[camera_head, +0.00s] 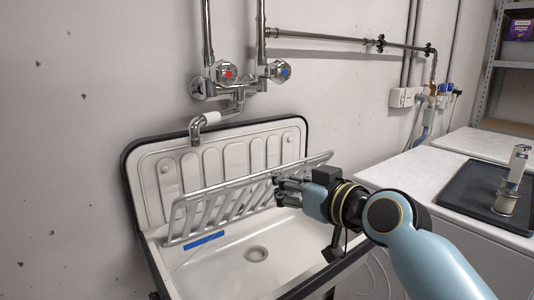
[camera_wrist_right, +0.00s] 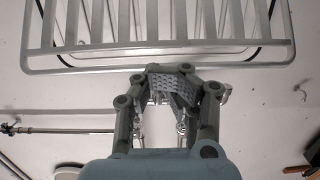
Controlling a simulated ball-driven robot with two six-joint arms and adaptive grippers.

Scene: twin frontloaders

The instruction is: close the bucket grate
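The bucket grate (camera_head: 225,205), a silver barred frame, stands tilted up inside the white basin. Its lower edge is near the back of the basin and its upper edge leans forward. My right gripper (camera_head: 277,191) is at the right part of the grate, its fingers apart and pointing left. In the right wrist view, the bars and edge rail of the grate (camera_wrist_right: 170,48) lie just beyond the fingertips (camera_wrist_right: 168,70). I cannot tell whether the fingers touch it. Nothing shows in their grasp. My left gripper is not in view.
White machines (camera_head: 420,170) stand at right, one carrying a black tray (camera_head: 478,194) with a metal dispenser (camera_head: 512,180).

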